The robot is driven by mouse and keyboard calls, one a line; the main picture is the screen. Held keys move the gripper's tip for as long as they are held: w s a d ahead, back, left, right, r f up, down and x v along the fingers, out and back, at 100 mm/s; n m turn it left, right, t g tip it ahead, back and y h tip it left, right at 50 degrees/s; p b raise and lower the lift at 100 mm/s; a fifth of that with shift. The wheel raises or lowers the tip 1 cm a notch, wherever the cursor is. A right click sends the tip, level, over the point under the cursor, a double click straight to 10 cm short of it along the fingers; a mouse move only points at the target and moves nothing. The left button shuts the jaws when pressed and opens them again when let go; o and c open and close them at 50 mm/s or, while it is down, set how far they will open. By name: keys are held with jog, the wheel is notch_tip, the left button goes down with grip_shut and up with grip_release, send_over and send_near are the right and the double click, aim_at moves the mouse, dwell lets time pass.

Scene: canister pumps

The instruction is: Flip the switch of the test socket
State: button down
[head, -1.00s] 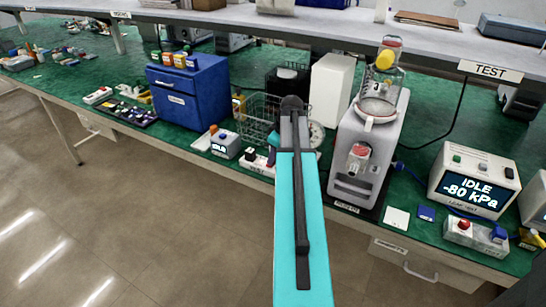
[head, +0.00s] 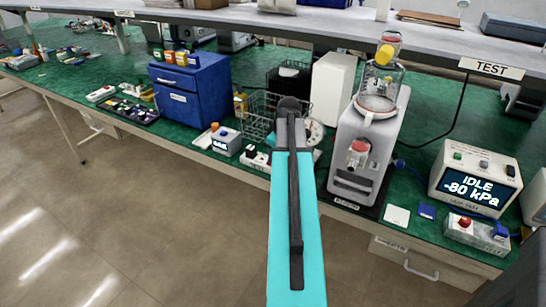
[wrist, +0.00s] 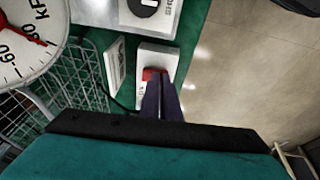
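The test socket is a small white block (wrist: 157,58) with a red rocker switch (wrist: 155,74), seen in the wrist view. In the head view the socket (head: 256,159) sits at the bench's front edge, left of my arm, partly hidden. My gripper (wrist: 160,76) has its two dark fingers together, with nothing seen between them. In the wrist view the fingertips overlap the near part of the red switch; I cannot tell whether they touch it. The fingers are hidden behind my arm in the head view.
A wire basket (wrist: 88,75) and a round gauge (wrist: 25,40) lie left of the socket in the wrist view. A small grey box with a display (head: 226,142) stands beside the socket. The grey pump (head: 365,150) stands right of my arm. The floor in front is clear.

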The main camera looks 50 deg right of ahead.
jog(key=shift+w+d+f, duration=0.1)
jog(key=shift+w+d, duration=0.15)
jog(key=shift+d, duration=0.45)
jog(key=shift+r+p, duration=0.45)
jog(key=shift+p, duration=0.05)
jog(key=r, duration=0.1)
jog(key=r+p, duration=0.2)
jog(key=shift+a+r, duration=0.2)
jog(key=shift+a, duration=0.1)
jog(key=b+v, duration=0.1)
jog(key=v, duration=0.9)
jog(key=shift+b, duration=0.35)
jog(key=shift+s, duration=0.15)
